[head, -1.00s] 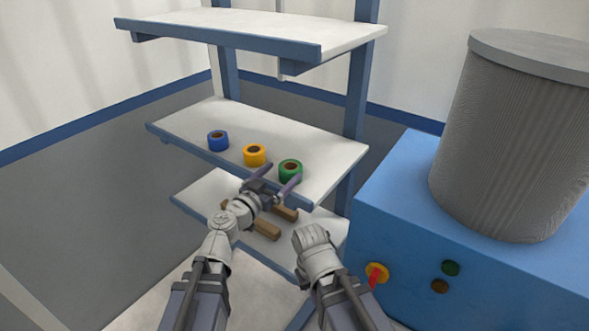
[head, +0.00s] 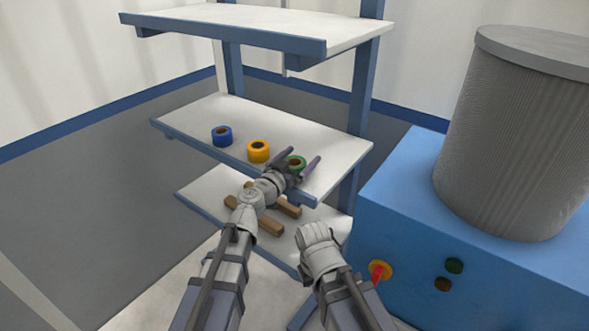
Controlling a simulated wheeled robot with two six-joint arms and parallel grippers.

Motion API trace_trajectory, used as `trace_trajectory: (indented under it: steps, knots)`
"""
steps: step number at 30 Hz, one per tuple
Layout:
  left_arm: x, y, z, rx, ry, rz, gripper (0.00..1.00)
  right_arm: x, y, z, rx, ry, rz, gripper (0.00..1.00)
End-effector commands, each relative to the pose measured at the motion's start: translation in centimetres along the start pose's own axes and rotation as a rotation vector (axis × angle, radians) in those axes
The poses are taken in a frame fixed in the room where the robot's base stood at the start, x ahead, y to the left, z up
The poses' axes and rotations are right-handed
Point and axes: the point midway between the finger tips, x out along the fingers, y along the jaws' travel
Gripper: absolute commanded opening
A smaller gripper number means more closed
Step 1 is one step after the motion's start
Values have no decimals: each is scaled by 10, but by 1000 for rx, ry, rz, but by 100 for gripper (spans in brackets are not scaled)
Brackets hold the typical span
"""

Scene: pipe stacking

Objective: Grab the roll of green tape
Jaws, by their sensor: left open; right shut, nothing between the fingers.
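The roll of green tape (head: 297,161) sits on the middle shelf, at the right end of a row of three rolls. My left gripper (head: 298,160) is open, with its two fingers reaching over the shelf's front edge on either side of the green roll. The gripper hides the front of the roll, and I cannot tell whether the fingers touch it. My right gripper (head: 315,232) is shut and empty, lower down in front of the shelves.
A yellow roll (head: 258,151) stands just left of the green one, and a blue roll (head: 222,136) farther left. The middle shelf (head: 333,153) is bare behind them. Wooden pieces (head: 257,219) lie on the lower shelf. A blue machine (head: 405,190) stands at right.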

Motion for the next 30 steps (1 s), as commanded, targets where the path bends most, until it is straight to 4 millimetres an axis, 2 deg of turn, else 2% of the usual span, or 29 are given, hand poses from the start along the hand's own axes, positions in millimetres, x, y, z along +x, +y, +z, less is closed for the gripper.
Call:
trace_trajectory:
  steps: [5,26,30]
  knots:
    - [0,0,0,0,0,-1,100,0,0,0,0,0,0,0]
    - [0,0,0,0,0,-1,22,0,0,0,0,0,0,0]
    - [0,0,0,0,0,-1,21,0,0,0,0,0,0,0]
